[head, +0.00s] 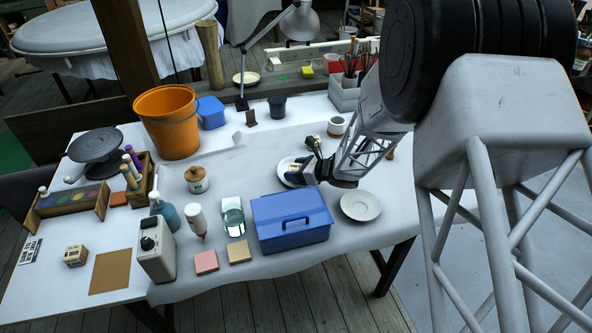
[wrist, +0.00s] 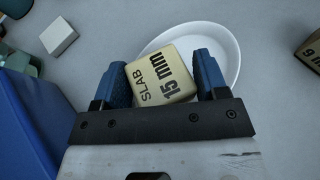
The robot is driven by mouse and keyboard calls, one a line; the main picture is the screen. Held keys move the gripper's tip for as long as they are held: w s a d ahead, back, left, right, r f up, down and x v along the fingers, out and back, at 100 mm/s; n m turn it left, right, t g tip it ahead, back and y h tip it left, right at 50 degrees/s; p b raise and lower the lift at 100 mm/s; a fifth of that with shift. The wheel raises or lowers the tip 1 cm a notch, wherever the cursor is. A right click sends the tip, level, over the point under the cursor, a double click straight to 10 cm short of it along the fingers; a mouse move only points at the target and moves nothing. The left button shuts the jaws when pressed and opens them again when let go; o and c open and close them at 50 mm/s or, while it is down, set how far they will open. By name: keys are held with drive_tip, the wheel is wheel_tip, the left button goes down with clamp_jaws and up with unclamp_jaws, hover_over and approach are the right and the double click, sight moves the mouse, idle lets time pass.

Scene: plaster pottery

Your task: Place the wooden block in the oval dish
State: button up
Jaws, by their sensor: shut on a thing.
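The wooden block (wrist: 163,80), pale tan and marked "SLAB 15 mm", is between the two blue fingers of my gripper (wrist: 165,82) in the wrist view. My gripper is shut on it. The white oval dish (wrist: 226,48) lies just beyond the block, which covers part of its near side in that view. In the head view my gripper (head: 302,172) is at the dish (head: 284,166), whose right part it hides. I cannot tell how high the block is above the dish, or whether it touches it.
A blue toolbox (head: 290,222) stands in front of my gripper. A grey round saucer (head: 360,205) is to its right. A white mug (head: 336,127) stands behind. Another marked block (wrist: 311,48) shows at the wrist view's right edge.

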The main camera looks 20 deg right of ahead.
sight(298, 168)
drive_tip(key=shift+f, duration=0.45)
drive_tip(key=o, duration=0.9)
drive_tip(key=shift+f, duration=0.1)
drive_tip(key=shift+o, duration=0.2)
drive_tip(key=shift+r, duration=0.55)
drive_tip(key=shift+s+d+r, duration=0.1)
drive_tip(key=shift+s+d, duration=0.2)
drive_tip(key=shift+s+d+r, duration=0.65)
drive_tip(key=shift+d+r, duration=0.1)
drive_tip(key=shift+r, duration=0.1)
wheel_tip(298, 168, up, 6)
drive_tip(key=shift+r, duration=0.15)
